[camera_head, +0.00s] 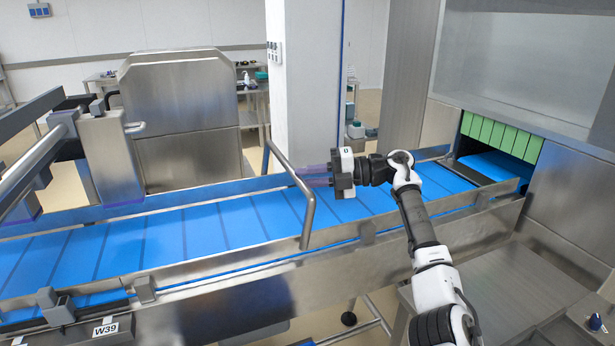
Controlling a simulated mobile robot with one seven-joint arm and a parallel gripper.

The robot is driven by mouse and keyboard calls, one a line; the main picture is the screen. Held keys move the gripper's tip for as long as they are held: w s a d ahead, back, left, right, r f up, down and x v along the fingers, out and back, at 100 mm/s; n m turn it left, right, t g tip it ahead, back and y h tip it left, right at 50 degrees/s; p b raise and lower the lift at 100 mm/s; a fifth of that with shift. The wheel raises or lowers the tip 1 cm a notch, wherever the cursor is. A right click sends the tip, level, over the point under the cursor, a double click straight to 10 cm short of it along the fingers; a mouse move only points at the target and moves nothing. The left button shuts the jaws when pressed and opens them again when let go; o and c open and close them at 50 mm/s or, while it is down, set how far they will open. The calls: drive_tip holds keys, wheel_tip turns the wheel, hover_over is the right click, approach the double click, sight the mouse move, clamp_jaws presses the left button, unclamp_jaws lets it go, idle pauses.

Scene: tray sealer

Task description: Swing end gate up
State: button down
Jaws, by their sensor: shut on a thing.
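The end gate (282,157) is a bent metal tube that spans the blue conveyor belt from the far rail to the near rail. Its crossbar stands above the belt, with a leg down at each side. My gripper (301,172) reaches in from the right, above the belt. Its purplish fingers are shut on the crossbar near its middle. The fingertips are small here and partly blend with the blue belt behind them.
The belt (130,247) runs between metal side rails into an opening with green strips (500,135) at the right. A grey pillar (305,80) stands behind the belt. A metal housing (185,100) and a bracketed unit (110,160) are at the left.

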drive_tip(key=shift+f, duration=0.5)
drive_tip(key=c, duration=1.3)
unclamp_jaws()
drive_tip(key=shift+d, duration=0.1)
drive_tip(key=shift+r, duration=0.15)
drive_tip(key=shift+r, duration=0.1)
drive_tip(key=shift+d+r+b, duration=0.3)
drive_tip(key=shift+d+b, duration=0.15)
drive_tip(key=shift+d, duration=1.85)
drive_tip(key=shift+d+r+b, duration=0.25)
drive_tip(key=shift+d+b, duration=0.15)
drive_tip(key=shift+d, duration=1.85)
drive_tip(key=shift+d+r+b, duration=0.3)
drive_tip(key=shift+d+b, duration=0.15)
drive_tip(key=shift+d, duration=1.85)
